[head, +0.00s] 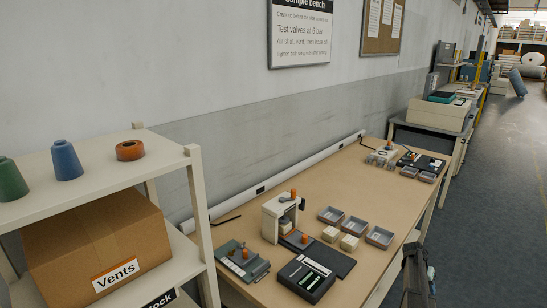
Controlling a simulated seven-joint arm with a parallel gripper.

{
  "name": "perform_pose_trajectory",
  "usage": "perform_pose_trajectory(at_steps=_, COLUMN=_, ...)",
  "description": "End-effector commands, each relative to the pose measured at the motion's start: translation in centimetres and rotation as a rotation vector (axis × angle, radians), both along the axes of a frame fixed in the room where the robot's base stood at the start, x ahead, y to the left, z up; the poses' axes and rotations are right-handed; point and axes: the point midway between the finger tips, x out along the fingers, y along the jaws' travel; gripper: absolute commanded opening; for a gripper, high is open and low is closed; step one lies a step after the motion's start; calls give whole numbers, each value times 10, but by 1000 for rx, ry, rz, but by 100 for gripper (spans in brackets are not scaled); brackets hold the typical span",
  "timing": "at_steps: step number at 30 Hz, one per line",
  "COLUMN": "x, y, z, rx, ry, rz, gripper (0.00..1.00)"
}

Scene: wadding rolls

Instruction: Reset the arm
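A dark grey jointed part, which looks like my arm (418,275), stands at the lower right, beside the front edge of the bench (365,180). It is small and dark, and I cannot make out two fingertips or anything held. On the bench stands a cream press-like device (271,219) with an orange knob on top. A grey fixture (241,262) and a black box with a light panel (306,278) lie in front of it. Two cream blocks (349,243) and small grey trays (380,237) sit to its right.
A cream shelf (110,170) at left holds a green cone (11,180), a blue cone (66,160), an orange ring (130,150) and a carton marked Vents (98,250). More devices (421,163) stand at the bench's far end. Floor (490,210) is open at right.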

Motion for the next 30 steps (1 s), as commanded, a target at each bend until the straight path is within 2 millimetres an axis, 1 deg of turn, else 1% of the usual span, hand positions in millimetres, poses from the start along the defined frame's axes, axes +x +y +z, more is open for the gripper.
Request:
perform_pose_trajectory(at_steps=1, x=15, y=-13, z=14, rx=-17, ry=-16, rz=0, gripper=45)
perform_pose_trajectory(at_steps=6, x=53, y=-41, z=63, rx=-70, ry=-61, rz=9, gripper=45)
perform_pose_trajectory(at_steps=8, x=67, y=-49, z=82, rx=-87, ry=-77, rz=15, gripper=45)
perform_pose_trajectory(at_steps=12, x=99, y=-62, z=125, rx=-124, ry=-112, rz=36, gripper=45)
perform_pose_trajectory(at_steps=16, x=130, y=-67, z=168, rx=-153, ry=-142, rz=63, gripper=45)
perform_pose_trajectory(at_steps=20, x=159, y=-65, z=210, rx=-174, ry=-168, rz=95, gripper=45)
perform_pose_trajectory(at_steps=21, x=168, y=-62, z=224, rx=-177, ry=-176, rz=108, gripper=45)
perform_pose_trajectory(at_steps=23, x=181, y=-55, z=243, rx=-182, ry=-186, rz=128, gripper=45)
perform_pose_trajectory(at_steps=24, x=189, y=-50, z=255, rx=-183, ry=-193, rz=141, gripper=45)
perform_pose_trajectory(at_steps=26, x=201, y=-40, z=273, rx=-181, ry=-200, rz=163, gripper=45)
perform_pose_trajectory(at_steps=27, x=209, y=-31, z=285, rx=-178, ry=-206, rz=179, gripper=45)
perform_pose_trajectory(at_steps=29, x=220, y=-17, z=300, rx=-172, ry=-211, rz=205, gripper=45)
perform_pose_trajectory(at_steps=30, x=226, y=-6, z=310, rx=-165, ry=-214, rz=222, gripper=45)
